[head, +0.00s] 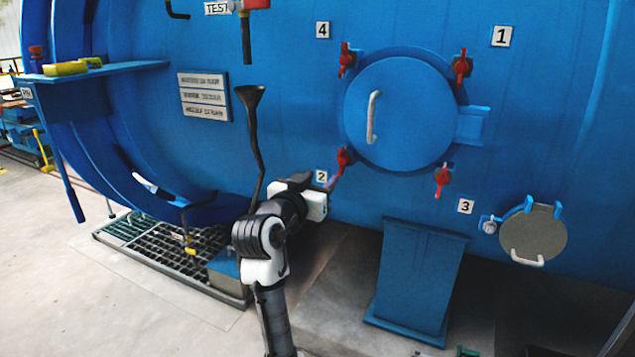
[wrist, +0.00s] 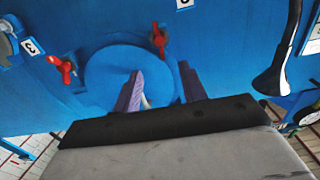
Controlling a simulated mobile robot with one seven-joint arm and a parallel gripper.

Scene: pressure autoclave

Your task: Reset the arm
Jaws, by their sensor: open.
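My gripper (head: 338,173) is at the lower left of the round blue door (head: 390,120), close to the red clamp handle (head: 343,160) by the number 2 label (head: 321,177). In the wrist view its two purple fingers (wrist: 160,68) stand apart with nothing held between them. That red handle (wrist: 158,40) shows just above the gap in the wrist view. I cannot tell whether a finger touches it. My arm reaches up from the bottom of the head view, bent at the elbow.
Other red handles (head: 462,67) surround the door, which has a white grab handle (head: 373,117). A black funnel pipe (head: 255,140) stands left of my arm. A blue pedestal (head: 416,280) stands below the door. A small round hatch (head: 533,232) is at right. Open floor (head: 130,300) lies at left.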

